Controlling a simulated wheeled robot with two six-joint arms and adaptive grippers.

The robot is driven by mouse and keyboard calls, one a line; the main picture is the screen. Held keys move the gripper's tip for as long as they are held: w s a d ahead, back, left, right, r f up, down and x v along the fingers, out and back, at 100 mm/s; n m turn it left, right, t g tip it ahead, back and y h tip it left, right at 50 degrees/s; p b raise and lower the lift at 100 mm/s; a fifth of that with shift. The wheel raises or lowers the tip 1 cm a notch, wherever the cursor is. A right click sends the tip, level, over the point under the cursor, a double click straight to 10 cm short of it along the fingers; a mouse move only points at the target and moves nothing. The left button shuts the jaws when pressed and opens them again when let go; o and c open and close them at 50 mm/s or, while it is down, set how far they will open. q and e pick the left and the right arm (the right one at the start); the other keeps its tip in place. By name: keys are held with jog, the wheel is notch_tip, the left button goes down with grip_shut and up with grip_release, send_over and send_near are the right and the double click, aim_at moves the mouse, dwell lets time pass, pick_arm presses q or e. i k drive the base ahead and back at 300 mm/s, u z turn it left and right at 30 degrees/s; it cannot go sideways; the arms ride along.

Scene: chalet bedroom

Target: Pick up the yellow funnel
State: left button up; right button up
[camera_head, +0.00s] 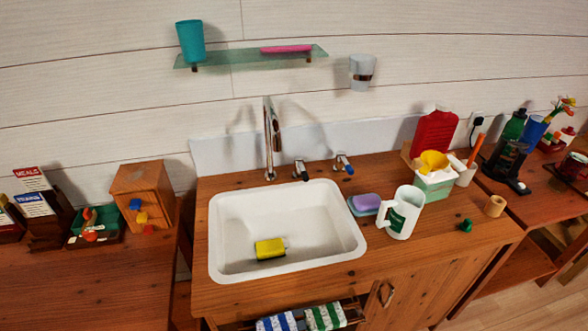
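A yellow funnel-like piece (434,161) rests in or on top of a small white and green box (435,184) at the right of the washstand, behind the white mug. Its lower part is hidden by the box. A second yellow thing (270,248), a small block or can with a dark end, lies in the white sink (225,235); its kind is hard to tell. Neither of my grippers is in view.
A white and green mug (400,212), a purple and blue sponge (364,204), a red bottle (434,131) and a white cup (464,170) stand near the box. A green piece (466,225) and wooden ring (495,206) lie right. The front right counter is mostly clear.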

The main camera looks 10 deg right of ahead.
aim_at(432, 160)
jog(key=z, duration=1.4)
